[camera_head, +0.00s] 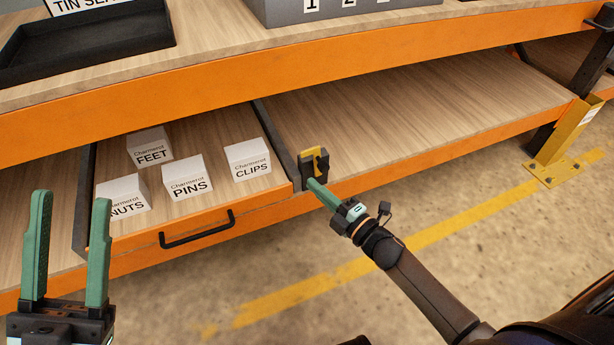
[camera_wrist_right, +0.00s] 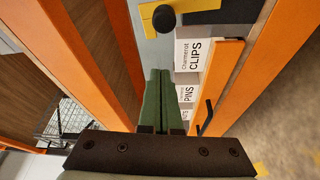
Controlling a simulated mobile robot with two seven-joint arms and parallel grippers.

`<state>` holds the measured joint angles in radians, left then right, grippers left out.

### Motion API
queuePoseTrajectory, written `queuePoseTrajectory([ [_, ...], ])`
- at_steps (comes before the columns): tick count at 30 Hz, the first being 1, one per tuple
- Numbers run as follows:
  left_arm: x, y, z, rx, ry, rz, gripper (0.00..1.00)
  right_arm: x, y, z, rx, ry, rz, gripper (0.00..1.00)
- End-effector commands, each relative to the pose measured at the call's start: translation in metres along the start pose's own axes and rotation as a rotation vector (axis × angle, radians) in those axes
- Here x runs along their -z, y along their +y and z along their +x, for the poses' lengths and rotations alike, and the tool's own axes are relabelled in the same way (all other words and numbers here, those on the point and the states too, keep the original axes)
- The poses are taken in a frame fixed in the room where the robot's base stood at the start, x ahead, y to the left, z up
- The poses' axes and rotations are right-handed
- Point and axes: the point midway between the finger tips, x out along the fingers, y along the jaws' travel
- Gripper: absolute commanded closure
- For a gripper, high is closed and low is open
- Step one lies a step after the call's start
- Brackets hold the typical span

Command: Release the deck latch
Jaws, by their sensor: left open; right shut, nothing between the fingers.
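The deck latch (camera_head: 314,164) is a black and yellow fitting at the right front corner of the shallow drawer. In the right wrist view, a black round knob (camera_wrist_right: 164,19) and a yellow plate show at the top. My right gripper (camera_head: 311,183) is shut and empty, its green fingertips close below the latch in the head view. In the right wrist view, the shut fingertips (camera_wrist_right: 158,72) point towards the knob, with a visible gap in the picture; contact cannot be told. My left gripper (camera_head: 70,198) is open and empty at the lower left, in front of the drawer.
The drawer (camera_head: 258,215) has a black handle (camera_head: 197,231) and holds white boxes marked FEET (camera_head: 149,148), NUTS (camera_head: 122,195), PINS (camera_head: 187,180) and CLIPS (camera_head: 247,160). An orange-edged shelf (camera_head: 300,97) overhangs it. The wooden deck right of the latch is bare. A yellow post (camera_head: 565,135) stands at right.

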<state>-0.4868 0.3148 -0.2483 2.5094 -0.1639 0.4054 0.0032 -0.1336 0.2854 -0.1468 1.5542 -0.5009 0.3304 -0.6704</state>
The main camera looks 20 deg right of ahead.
Motion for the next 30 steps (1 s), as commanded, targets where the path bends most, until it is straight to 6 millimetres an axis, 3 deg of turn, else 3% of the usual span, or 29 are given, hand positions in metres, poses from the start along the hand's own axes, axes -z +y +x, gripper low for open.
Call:
queuePoseTrajectory([
  [3, 0.007, -0.003, 0.006, -0.002, 0.004, 0.008, 0.5, 0.001, 0.002, -0.025, 0.003, -0.001, 0.003, 1.0],
  [10, 0.012, -0.004, 0.01, -0.005, 0.012, 0.025, 0.5, 0.0, 0.002, -0.055, 0.0, 0.0, 0.001, 1.0],
  [30, 0.011, -0.007, 0.009, 0.006, 0.004, 0.026, 0.5, 0.001, 0.002, -0.06, -0.002, 0.001, 0.001, 1.0],
])
